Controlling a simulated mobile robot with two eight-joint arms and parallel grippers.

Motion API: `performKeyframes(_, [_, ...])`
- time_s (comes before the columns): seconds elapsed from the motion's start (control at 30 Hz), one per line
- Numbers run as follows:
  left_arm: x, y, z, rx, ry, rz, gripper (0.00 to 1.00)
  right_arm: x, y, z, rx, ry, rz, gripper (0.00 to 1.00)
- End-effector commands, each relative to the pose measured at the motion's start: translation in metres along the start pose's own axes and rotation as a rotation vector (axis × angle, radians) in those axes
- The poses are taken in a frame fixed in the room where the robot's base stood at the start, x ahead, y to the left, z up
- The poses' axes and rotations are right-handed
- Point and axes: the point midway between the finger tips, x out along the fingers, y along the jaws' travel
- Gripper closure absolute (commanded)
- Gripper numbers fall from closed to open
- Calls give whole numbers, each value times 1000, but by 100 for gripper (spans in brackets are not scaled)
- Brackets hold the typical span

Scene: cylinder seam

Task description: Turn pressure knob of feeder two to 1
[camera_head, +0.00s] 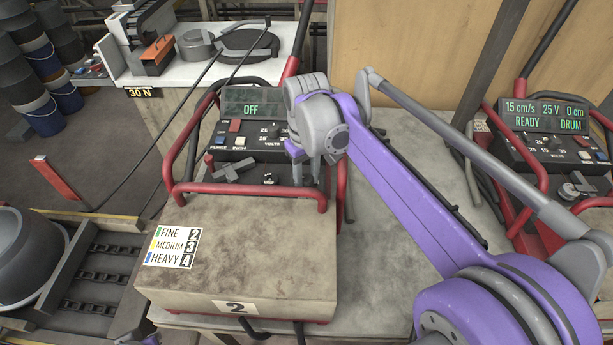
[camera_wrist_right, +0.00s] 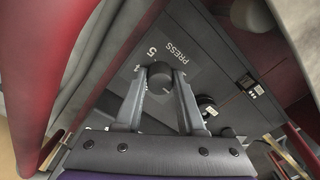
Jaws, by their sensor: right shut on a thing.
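Feeder two (camera_head: 240,235) is a worn box marked 2, with a red tube frame and a dark control panel. Its green display (camera_head: 251,109) reads OFF. My right gripper (camera_head: 315,172) reaches down at the right side of this panel and hides that part in the head view. In the right wrist view, my right gripper (camera_wrist_right: 160,84) has its two fingers shut on the round dark pressure knob (camera_wrist_right: 158,73). The label PRESS and a 5 show beside the knob. The knob's pointer direction is not clear. My left gripper is not in view.
Red frame bars (camera_head: 337,175) stand close around the panel. A second feeder (camera_head: 545,118) at the right reads READY and DRUM. A card (camera_head: 172,247) lists FINE 2, MEDIUM 3, HEAVY 4. A white bench (camera_head: 185,75) stands behind at the left.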

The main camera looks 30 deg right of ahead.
Motion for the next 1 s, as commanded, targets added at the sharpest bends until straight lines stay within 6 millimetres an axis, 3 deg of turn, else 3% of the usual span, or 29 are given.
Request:
performKeyframes(0.5, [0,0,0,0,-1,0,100,-1,0,-1,-426,1,1,100])
performKeyframes(1.0, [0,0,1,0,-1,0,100,-1,0,-1,-574,2,1,100])
